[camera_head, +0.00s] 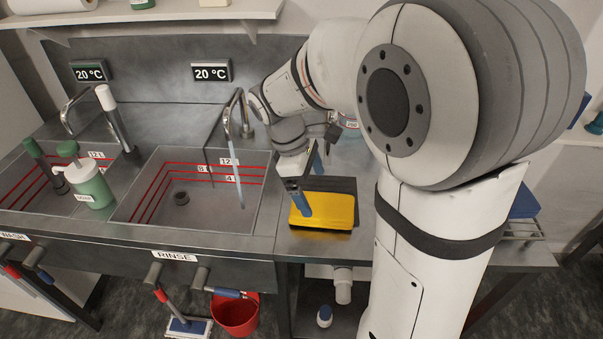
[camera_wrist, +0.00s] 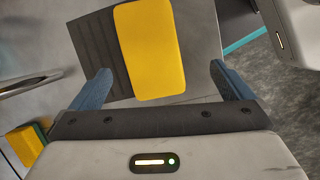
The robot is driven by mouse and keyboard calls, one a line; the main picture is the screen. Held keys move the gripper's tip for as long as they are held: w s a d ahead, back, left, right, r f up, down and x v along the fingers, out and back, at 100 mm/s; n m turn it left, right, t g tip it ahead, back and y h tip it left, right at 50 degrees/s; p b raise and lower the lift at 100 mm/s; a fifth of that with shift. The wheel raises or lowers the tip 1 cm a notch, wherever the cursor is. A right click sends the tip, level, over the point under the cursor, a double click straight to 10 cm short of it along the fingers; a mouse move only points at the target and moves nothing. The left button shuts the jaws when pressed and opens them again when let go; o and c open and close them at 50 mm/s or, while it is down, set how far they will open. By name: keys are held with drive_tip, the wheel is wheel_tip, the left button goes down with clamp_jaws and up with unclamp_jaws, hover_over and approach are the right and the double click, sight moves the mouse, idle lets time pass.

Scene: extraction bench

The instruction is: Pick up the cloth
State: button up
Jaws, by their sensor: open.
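The yellow cloth (camera_head: 332,212) lies flat on a dark ribbed mat (camera_head: 343,185) on the steel counter, right of the rinse sink. In the wrist view the cloth (camera_wrist: 150,50) is a rounded yellow rectangle, with the ribbed mat (camera_wrist: 98,45) showing on its left. My gripper (camera_head: 311,192) is above the cloth, its blue fingers spread apart. In the wrist view my gripper (camera_wrist: 160,69) has one finger on each side of the cloth, with nothing held. The remaining height above the cloth is hard to judge. My arm hides part of the counter behind.
The rinse sink (camera_head: 190,190) is left, with a running tap (camera_head: 238,110). A white-and-green dispenser bottle (camera_head: 92,185) stands between the sinks. A yellow-and-green block (camera_wrist: 27,143) shows at lower left in the wrist view. A red bucket (camera_head: 235,314) stands below the counter.

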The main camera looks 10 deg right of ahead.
sight(319, 203)
drive_tip(key=shift+w+a+f+n+h, duration=0.15)
drive_tip(key=shift+w+a+n, duration=0.05)
drive_tip(key=shift+w+n, duration=0.2)
drive_tip(key=shift+w+a+f+n+h, duration=0.15)
drive_tip(key=shift+w+n, duration=0.15)
drive_tip(key=shift+w, duration=0.05)
drive_tip(key=shift+d+f, duration=0.1)
drive_tip(key=shift+f, duration=0.2)
drive_tip(key=x, duration=0.7)
drive_tip(key=shift+w+d, duration=0.15)
drive_tip(key=shift+d, duration=0.1)
drive_tip(key=c, duration=1)
